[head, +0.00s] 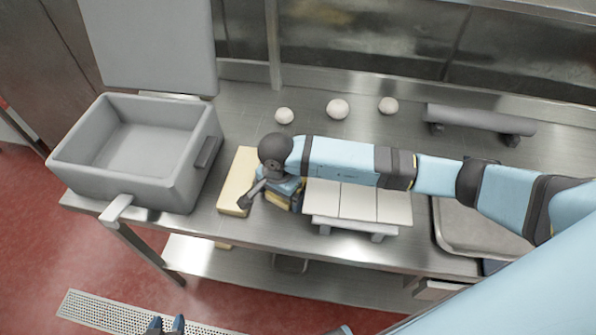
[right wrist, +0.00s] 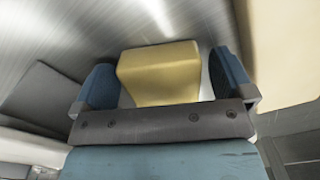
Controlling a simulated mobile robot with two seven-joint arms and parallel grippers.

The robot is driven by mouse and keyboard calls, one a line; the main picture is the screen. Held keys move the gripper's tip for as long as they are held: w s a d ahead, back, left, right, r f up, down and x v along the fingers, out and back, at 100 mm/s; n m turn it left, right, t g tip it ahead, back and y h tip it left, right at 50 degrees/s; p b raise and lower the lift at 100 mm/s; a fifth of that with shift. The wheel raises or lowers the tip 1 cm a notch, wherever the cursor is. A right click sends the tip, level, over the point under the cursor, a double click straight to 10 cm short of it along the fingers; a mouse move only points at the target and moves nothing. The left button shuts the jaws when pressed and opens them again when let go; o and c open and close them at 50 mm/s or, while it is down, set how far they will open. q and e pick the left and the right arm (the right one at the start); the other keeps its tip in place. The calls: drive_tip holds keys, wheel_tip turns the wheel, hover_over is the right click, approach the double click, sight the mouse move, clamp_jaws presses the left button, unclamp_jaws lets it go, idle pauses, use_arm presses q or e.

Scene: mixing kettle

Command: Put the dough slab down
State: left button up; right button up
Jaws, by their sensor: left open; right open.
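A small yellow block, which looks like the dough slab (right wrist: 158,75), lies between the two blue fingers of my right gripper (right wrist: 165,80) in the right wrist view. The fingers are open, with a gap at its right side; contact on the left is unclear. In the head view my right gripper (head: 284,196) is low over the table and covers most of the block. A larger pale yellow slab (head: 236,182) lies just left of it. My left gripper (head: 166,325) shows only as two separated dark fingertips at the bottom edge, open and away from the table.
A grey kettle (head: 80,170) with an open lid (head: 150,45) stands left. A low white-topped stand (head: 360,203) is right of my right gripper. Three white balls (head: 337,108) lie behind. A grey bar-like piece (head: 480,120) and a metal tray (head: 475,230) are at the right.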

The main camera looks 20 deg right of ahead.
sight(214, 234)
drive_tip(key=shift+f, duration=0.15)
drive_tip(key=shift+c, duration=0.5)
drive_tip(key=c, duration=1.1)
drive_tip(key=shift+c, duration=0.5)
drive_tip(key=shift+r, duration=0.2)
drive_tip(key=shift+r, duration=0.2)
drive_tip(key=r, duration=0.1)
drive_tip(key=r+b, duration=0.1)
drive_tip(key=shift+a+r+b, duration=0.3)
drive_tip(key=shift+r, duration=0.05)
drive_tip(key=a+b, duration=0.1)
drive_tip(key=a, duration=0.4)
drive_tip(key=s+a+b, duration=0.1)
drive_tip(key=a, duration=0.4)
drive_tip(key=s+a+b, duration=0.1)
drive_tip(key=a+b, duration=0.1)
drive_tip(key=a, duration=0.3)
drive_tip(key=shift+a, duration=0.2)
drive_tip(key=shift+c, duration=0.6)
drive_tip(key=shift+s+a, duration=0.2)
drive_tip(key=shift+a, duration=0.8)
